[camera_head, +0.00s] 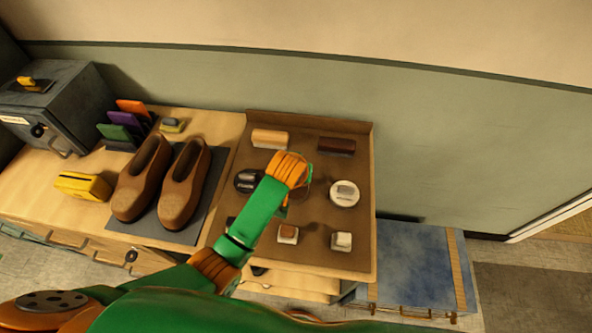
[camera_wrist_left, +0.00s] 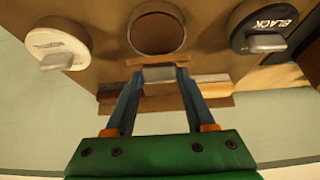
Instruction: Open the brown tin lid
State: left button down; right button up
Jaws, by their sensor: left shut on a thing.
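In the left wrist view, my left gripper (camera_wrist_left: 158,80) is shut on the grey tab of the brown tin lid (camera_wrist_left: 163,61). The lid shows nearly edge-on as a thin brown bar, so it appears tipped up. Just beyond it is the round brown tin (camera_wrist_left: 157,29), with a dark ring around a brown inside. In the head view my left arm (camera_head: 262,210) reaches over the brown board, and its wrist hides the tin, lid and fingertips. My right gripper is not in view.
A white-lidded tin (camera_head: 344,193) and a black-lidded tin (camera_wrist_left: 265,25) flank the brown tin. Two brushes (camera_head: 270,138) (camera_head: 336,146) lie at the back of the board (camera_head: 312,262); two small blocks (camera_head: 288,233) (camera_head: 341,240) sit in front. Brown shoes (camera_head: 183,188) stand left.

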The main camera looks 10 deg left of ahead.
pick_arm(q)
jog(key=c, duration=0.6)
grip_release()
jog(key=o, duration=0.4)
jog(key=shift+c, duration=0.2)
